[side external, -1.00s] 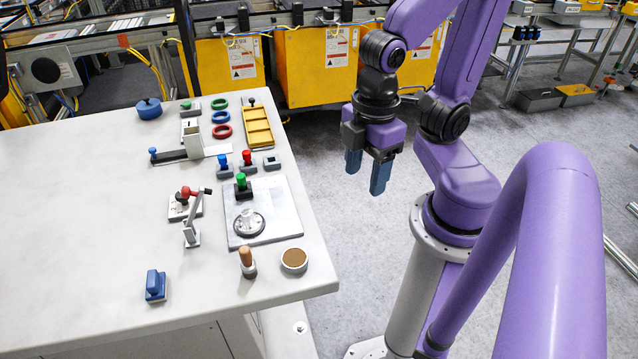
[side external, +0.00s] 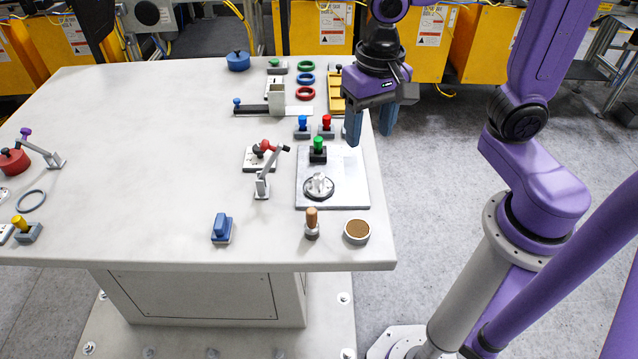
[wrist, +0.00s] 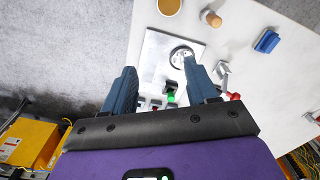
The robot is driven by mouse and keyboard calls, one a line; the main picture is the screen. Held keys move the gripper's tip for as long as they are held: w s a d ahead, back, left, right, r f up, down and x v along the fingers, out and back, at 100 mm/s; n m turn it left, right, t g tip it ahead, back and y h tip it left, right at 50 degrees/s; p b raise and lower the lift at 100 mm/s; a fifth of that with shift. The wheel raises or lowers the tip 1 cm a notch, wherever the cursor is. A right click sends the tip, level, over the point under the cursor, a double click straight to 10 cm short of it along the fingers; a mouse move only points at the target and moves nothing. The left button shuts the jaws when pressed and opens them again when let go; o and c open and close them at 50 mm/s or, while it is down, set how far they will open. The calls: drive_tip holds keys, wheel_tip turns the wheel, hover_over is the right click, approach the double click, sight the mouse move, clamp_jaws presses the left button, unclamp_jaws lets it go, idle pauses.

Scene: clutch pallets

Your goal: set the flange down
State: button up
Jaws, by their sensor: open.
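A round dark-rimmed flange (side external: 318,187) with a light raised hub sits flat on a pale square plate (side external: 352,194) at the table's right side. It also shows in the wrist view (wrist: 182,57), near the plate's edge, beyond my right-hand finger. A green-knobbed dark clamp (side external: 318,150) stands at the plate's far edge. My gripper (side external: 370,136) is open and empty, its fingers pointing down near the table's right edge, apart from the flange. In the wrist view the open fingers (wrist: 158,70) have nothing gripped between them, and the plate shows beyond.
A lever clamp with a red knob (side external: 265,146) stands left of the plate. A wooden-handled tool (side external: 311,224) and a brown-topped round dish (side external: 357,231) are in front. Blue and red knobbed blocks (side external: 326,127) stand behind. The table's left middle is clear.

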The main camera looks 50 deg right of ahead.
sight(318, 176)
drive_tip(key=w+a+m, duration=0.2)
drive_tip(key=w+m, duration=0.8)
drive_tip(key=m, duration=0.4)
drive_tip(key=f, duration=1.7)
drive_tip(key=shift+w+d, duration=0.15)
drive_tip(key=shift+d, duration=0.1)
drive_tip(key=shift+r, duration=0.1)
clamp_jaws()
